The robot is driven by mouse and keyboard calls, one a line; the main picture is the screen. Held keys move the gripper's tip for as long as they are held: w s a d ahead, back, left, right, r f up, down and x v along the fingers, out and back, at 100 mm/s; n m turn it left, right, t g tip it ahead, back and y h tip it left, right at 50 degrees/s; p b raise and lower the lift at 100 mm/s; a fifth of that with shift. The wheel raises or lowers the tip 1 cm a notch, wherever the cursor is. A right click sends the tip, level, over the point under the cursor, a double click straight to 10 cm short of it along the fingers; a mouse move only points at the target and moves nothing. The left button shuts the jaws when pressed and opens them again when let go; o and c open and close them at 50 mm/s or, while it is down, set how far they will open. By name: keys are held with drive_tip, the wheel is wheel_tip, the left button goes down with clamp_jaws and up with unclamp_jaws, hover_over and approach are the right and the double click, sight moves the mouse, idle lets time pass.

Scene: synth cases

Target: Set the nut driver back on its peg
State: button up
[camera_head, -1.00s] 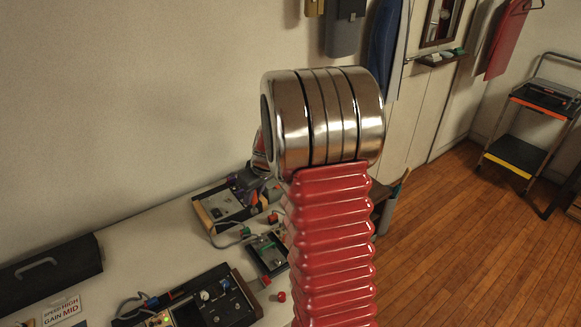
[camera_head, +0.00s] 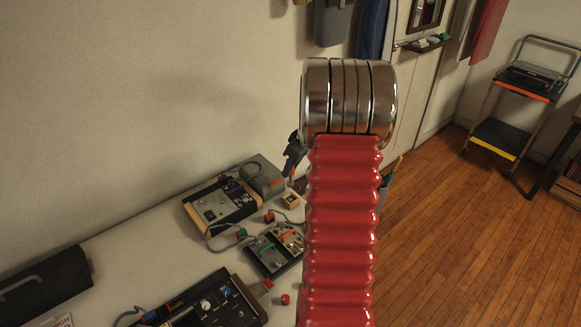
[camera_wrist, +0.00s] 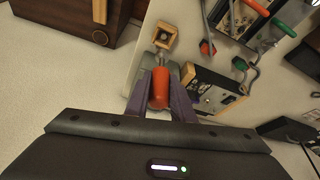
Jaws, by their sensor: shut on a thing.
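The nut driver (camera_wrist: 159,88) shows as an orange-red handle in the wrist view. My gripper (camera_wrist: 161,84) has its two purple fingers shut on it, one on each side. The handle points away from the wrist; its far end is not clear. A small wooden block with a square opening (camera_wrist: 165,36) lies just beyond the handle, and it also shows in the head view (camera_head: 293,201). I cannot make out the peg for certain. In the head view my gripper (camera_head: 292,158) is a dark shape above the bench, mostly hidden behind my red arm.
A wood-sided panel device (camera_head: 218,203), a grey box (camera_head: 264,181) and a dark control box (camera_head: 215,305) crowd the bench (camera_head: 120,262). A small red knob (camera_head: 285,299) is near the front. A wheeled cart (camera_head: 508,138) stands on open wooden floor at right.

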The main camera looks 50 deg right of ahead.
sight(292, 183)
drive_tip(key=shift+f, duration=0.1)
drive_tip(key=shift+f, duration=2.8)
drive_tip(key=shift+s+f, duration=0.1)
drive_tip(key=shift+f, duration=0.9)
drive_tip(key=o, duration=1.1)
drive_tip(key=v, duration=1.3)
drive_tip(key=shift+s+r, duration=0.15)
drive_tip(key=shift+r, duration=0.2)
